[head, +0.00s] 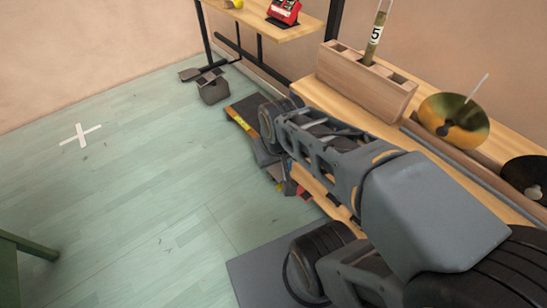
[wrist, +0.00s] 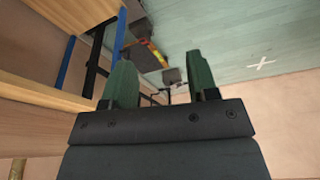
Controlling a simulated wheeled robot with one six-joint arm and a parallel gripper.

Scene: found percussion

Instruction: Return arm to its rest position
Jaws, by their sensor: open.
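My arm (head: 340,150) stretches from the lower right of the head view up and left, in front of the wooden bench. In the wrist view my gripper (wrist: 163,78) has its two green fingers spread well apart. Nothing is held between them; floor and distant dark items show through the gap. In the head view the gripper fingers cannot be made out clearly beyond the arm's far end.
A wooden holder (head: 366,82) with a tube marked 5 (head: 375,35) stands on the bench at right, beside a brass cymbal (head: 453,118). A red device (head: 284,11) sits on the far table. Open floor with a white cross (head: 80,135) lies left.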

